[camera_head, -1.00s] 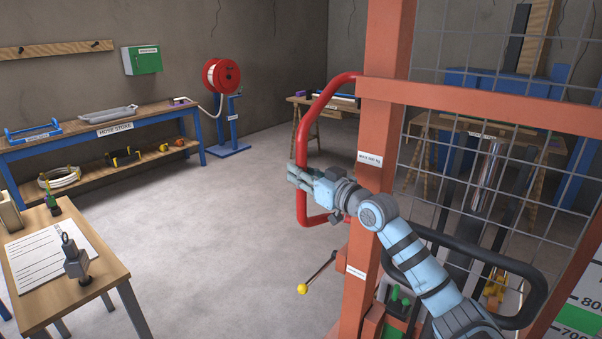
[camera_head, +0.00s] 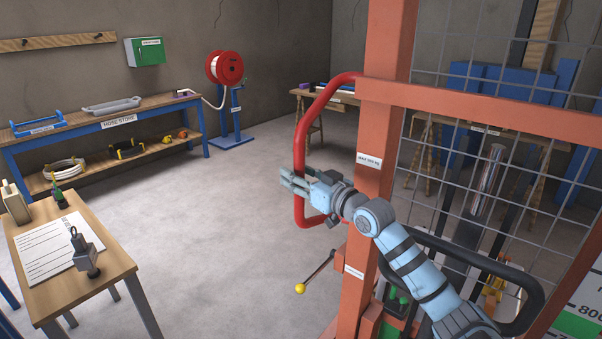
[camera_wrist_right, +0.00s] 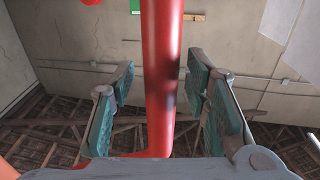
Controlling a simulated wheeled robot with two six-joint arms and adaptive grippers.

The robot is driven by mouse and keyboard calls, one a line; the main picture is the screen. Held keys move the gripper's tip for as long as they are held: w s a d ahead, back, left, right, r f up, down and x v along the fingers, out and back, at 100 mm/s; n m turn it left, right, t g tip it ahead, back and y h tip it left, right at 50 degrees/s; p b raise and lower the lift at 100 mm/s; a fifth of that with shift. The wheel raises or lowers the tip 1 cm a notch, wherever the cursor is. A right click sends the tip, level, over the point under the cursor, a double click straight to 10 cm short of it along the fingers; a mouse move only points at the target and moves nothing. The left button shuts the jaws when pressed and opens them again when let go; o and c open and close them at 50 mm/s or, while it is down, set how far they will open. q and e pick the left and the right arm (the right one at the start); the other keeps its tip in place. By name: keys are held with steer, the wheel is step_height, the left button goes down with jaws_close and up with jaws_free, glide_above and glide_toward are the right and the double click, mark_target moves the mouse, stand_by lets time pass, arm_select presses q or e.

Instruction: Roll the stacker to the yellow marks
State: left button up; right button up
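The stacker (camera_head: 387,50) stands at the right, with an orange upright frame, a wire mesh guard and a red bent-tube handle (camera_head: 303,140) on its left side. My right gripper (camera_head: 287,183) is at the lower part of this handle. In the right wrist view, the red handle (camera_wrist_right: 160,60) runs between the teal-padded fingers of my right gripper (camera_wrist_right: 161,82), with a gap visible on both sides. That gripper is open around the tube. My left gripper is out of view. No yellow floor marks show in these views.
A lever with a yellow knob (camera_head: 300,288) sticks out low from the stacker. A small wooden table (camera_head: 110,265) stands at the near left. The blue hose store bench (camera_head: 75,138) and the red hose reel (camera_head: 224,67) are along the wall. The floor between (camera_head: 215,220) is clear.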

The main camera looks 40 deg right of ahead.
mark_target(301, 136)
steer(key=shift+d, duration=0.3)
steer(key=shift+d+r, duration=0.1)
steer(key=shift+r, duration=0.05)
step_height(301, 136, up, 10)
steer(key=shift+f, duration=0.1)
steer(key=shift+f, duration=0.2)
